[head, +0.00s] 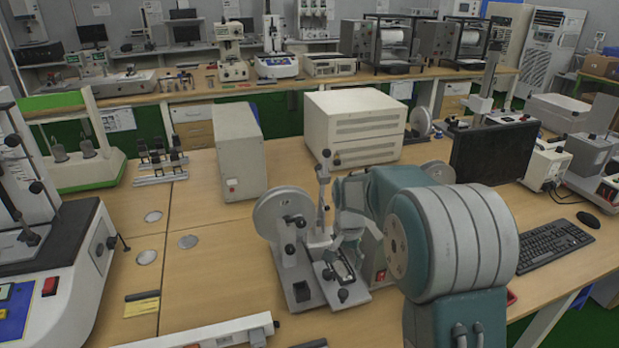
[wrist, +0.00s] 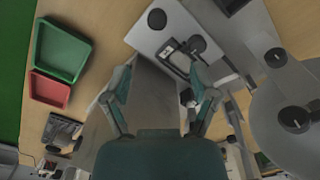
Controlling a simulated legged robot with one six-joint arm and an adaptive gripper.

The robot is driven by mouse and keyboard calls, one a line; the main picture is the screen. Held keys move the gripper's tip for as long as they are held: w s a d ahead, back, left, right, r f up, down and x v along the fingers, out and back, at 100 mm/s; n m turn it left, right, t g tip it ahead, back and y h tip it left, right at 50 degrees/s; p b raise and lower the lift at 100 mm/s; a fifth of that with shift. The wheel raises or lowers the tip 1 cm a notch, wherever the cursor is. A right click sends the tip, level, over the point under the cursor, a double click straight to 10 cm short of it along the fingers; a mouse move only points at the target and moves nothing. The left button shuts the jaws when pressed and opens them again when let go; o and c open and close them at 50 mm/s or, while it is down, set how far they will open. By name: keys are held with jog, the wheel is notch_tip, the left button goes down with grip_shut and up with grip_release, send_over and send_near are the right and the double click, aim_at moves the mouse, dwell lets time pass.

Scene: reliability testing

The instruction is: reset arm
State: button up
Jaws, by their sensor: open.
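My arm, teal and grey, comes in from the lower right of the head view and reaches out over the wooden bench. My gripper (head: 349,222) is over a small test device (head: 302,284) with a grey wheel and black knobs. In the wrist view my gripper (wrist: 163,75) has its two teal fingers spread, with nothing held between them. The device's light plate with black knobs (wrist: 163,38) shows just beyond the fingertips. I cannot tell whether a finger touches the device. Part of the device is hidden behind my arm.
A beige box (head: 355,125) and a narrower grey box (head: 239,150) stand behind the device. A monitor (head: 492,158) and keyboard (head: 552,243) are at right. A green tray (wrist: 62,48) and red tray (wrist: 50,91) lie left in the wrist view. Bench left of the device is mostly clear.

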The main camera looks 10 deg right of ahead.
jog(key=s+r+n+t, duration=0.1)
jog(key=s+r+n, duration=0.1)
jog(key=s+r, duration=0.5)
jog(key=s+r+n+t, duration=0.2)
jog(key=s+r, duration=0.1)
jog(key=s, duration=0.7)
jog(key=s+r+n+t, duration=0.2)
jog(key=s+r, duration=0.2)
jog(key=s, duration=0.7)
jog(key=shift+s+r+n+t, duration=0.25)
jog(key=shift+n+t, duration=0.05)
jog(key=shift+n, duration=0.1)
jog(key=shift+o, duration=0.2)
dwell(0.5)
